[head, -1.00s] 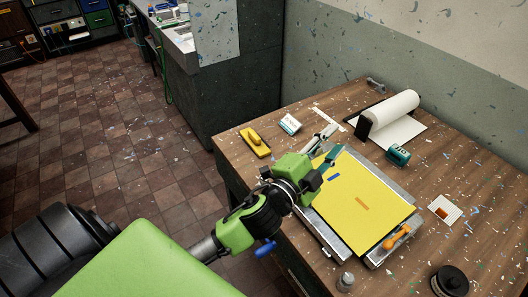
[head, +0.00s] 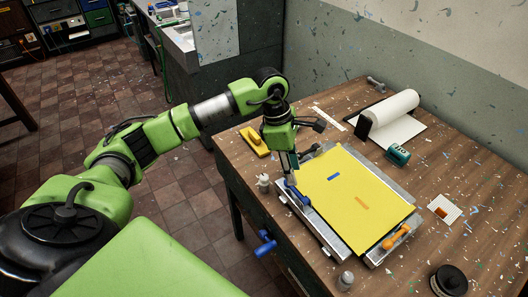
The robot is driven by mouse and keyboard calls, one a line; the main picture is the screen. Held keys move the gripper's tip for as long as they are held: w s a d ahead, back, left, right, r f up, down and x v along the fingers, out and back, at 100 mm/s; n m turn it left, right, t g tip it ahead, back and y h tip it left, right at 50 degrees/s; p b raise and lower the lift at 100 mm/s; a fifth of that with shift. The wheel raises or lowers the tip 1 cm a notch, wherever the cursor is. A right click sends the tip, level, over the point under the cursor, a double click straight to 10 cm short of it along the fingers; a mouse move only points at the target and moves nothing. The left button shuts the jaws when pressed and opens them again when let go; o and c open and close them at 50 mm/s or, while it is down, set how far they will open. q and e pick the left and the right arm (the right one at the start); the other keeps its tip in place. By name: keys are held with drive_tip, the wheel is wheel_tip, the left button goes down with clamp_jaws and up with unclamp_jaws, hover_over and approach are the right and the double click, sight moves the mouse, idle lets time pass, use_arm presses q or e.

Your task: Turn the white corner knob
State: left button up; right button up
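A small white knob (head: 264,183) stands upright at the left corner of the hinged screen's metal frame (head: 325,236). A similar pale grey knob (head: 345,280) stands at the frame's front corner. A yellow sheet (head: 355,195) covers most of the frame. My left gripper (head: 291,181) points down over the frame's left edge, just right of the white knob and apart from it. Its fingertips are close to a blue lever (head: 298,195); I cannot tell whether they touch. Finger opening is unclear at this angle. My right gripper is out of view.
An orange handle (head: 397,237) sits on the frame's right side. A yellow tool (head: 254,141), a paper roll (head: 394,112), a teal object (head: 398,154) and a black round object (head: 450,281) are on the wooden bench. A blue handle (head: 265,246) sticks out from the bench front.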

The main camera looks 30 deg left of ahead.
sight(264, 176)
use_arm(q)
drive_tip(key=a+y, duration=0.1)
drive_tip(key=a, duration=0.2)
drive_tip(key=a+y, duration=0.1)
drive_tip(key=a, duration=0.2)
drive_tip(key=a+r+y, duration=0.1)
drive_tip(key=a, duration=0.2)
drive_tip(key=shift+s+g, duration=0.3)
drive_tip(key=shift+g, duration=0.1)
wheel_tip(264, 176, down, 8)
drive_tip(key=b, duration=0.5)
drive_tip(key=shift+d, duration=0.1)
drive_tip(key=shift+f, duration=0.25)
drive_tip(key=shift+c, duration=0.7)
drive_tip(key=shift+w+r, duration=0.1)
drive_tip(key=c, duration=0.5)
